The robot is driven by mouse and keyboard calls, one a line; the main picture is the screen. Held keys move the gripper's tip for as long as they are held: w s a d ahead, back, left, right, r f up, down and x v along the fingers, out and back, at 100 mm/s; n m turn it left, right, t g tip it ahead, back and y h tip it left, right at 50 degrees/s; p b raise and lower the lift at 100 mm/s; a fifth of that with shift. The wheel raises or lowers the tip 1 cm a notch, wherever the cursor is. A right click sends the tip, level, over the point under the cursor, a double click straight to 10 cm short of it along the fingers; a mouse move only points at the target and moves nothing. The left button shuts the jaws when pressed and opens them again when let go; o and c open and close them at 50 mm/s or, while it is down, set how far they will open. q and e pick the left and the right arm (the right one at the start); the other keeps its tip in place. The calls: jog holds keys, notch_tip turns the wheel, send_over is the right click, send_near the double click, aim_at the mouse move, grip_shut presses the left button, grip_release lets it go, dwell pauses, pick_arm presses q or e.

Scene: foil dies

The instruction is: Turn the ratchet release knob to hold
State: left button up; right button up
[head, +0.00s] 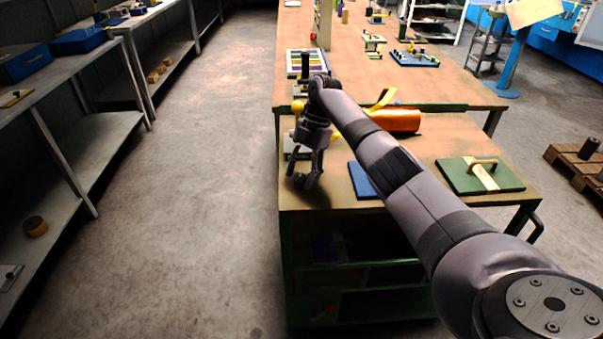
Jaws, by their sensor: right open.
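My right gripper (304,181) is open and points down over the front left corner of the near wooden-topped bench (333,190). Nothing shows between its fingers. I cannot pick out the ratchet release knob for certain. A small yellow ball (297,106) shows just left of my right wrist, farther back than the fingers. A pale grey plate (289,152) lies behind the gripper and is partly hidden by it. Whether the fingers touch anything is too small to tell. My left gripper is out of view.
An orange cylinder (397,121) lies behind my right arm. A blue plate (360,182) is partly under the arm's outline. A green board with a handle (480,175) lies at the right. A longer bench (450,85) stands behind. The floor at left is clear.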

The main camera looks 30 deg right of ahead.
jog(key=v, duration=0.7)
jog(key=shift+r, duration=0.2)
jog(key=shift+d, duration=0.15)
